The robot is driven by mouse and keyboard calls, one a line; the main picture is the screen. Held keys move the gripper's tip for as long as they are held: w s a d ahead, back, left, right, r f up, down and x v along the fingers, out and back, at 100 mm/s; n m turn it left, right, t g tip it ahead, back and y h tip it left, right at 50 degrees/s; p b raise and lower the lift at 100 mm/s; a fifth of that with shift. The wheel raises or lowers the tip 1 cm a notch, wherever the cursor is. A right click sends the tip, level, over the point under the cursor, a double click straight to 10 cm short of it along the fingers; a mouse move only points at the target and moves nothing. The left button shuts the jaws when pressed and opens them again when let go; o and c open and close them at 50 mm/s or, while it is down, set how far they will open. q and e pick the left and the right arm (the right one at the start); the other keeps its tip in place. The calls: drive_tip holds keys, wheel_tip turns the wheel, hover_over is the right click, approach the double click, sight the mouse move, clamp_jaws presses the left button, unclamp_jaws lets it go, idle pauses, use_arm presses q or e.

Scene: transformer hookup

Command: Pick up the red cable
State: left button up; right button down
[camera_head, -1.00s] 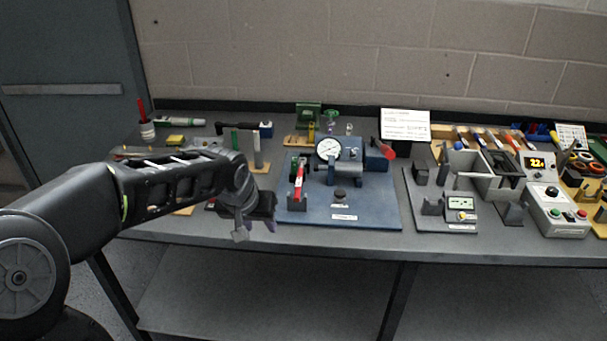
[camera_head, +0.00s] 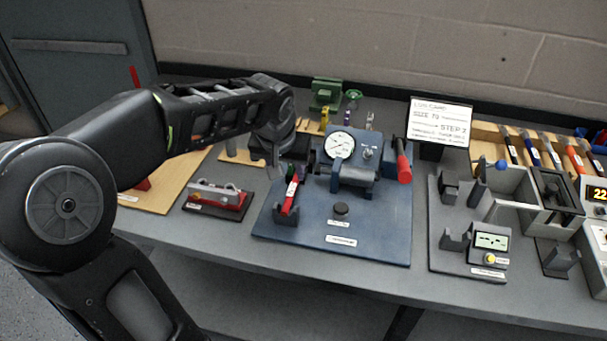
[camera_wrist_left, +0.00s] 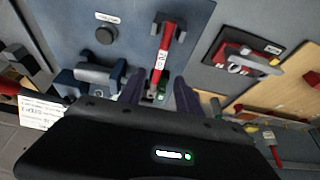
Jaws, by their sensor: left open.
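The red cable (camera_head: 288,199) rests in a grey holder at the left of the blue plate (camera_head: 375,222). It is a short red piece with a white label, and it also shows in the left wrist view (camera_wrist_left: 168,40). My left gripper (camera_head: 287,172) is over the far end of the cable. In the left wrist view its two dark fingers (camera_wrist_left: 159,88) are spread, one on each side of the cable's end. I cannot tell if they touch it. My right gripper is not in view.
A gauge press (camera_head: 341,145) with a red-handled lever (camera_head: 403,162) stands just right of my left gripper. A red-and-grey fixture (camera_head: 218,196) lies to the left. Grey fixtures and a small display unit (camera_head: 490,241) stand right. The plate's front is mostly clear.

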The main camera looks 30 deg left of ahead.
sight(293, 187)
use_arm(q)
drive_tip(key=shift+s, duration=0.2)
drive_tip(key=shift+x, duration=1.35)
drive_tip(key=shift+w+f+p, duration=0.15)
drive_tip(key=shift+f+p, duration=0.15)
drive_tip(key=shift+p, duration=0.1)
drive_tip(key=p+x, duration=0.1)
drive_tip(key=x, duration=0.3)
drive_tip(key=shift+w+f, duration=0.15)
drive_tip(key=shift+f, duration=0.1)
drive_tip(key=shift+c, duration=0.4)
clamp_jaws()
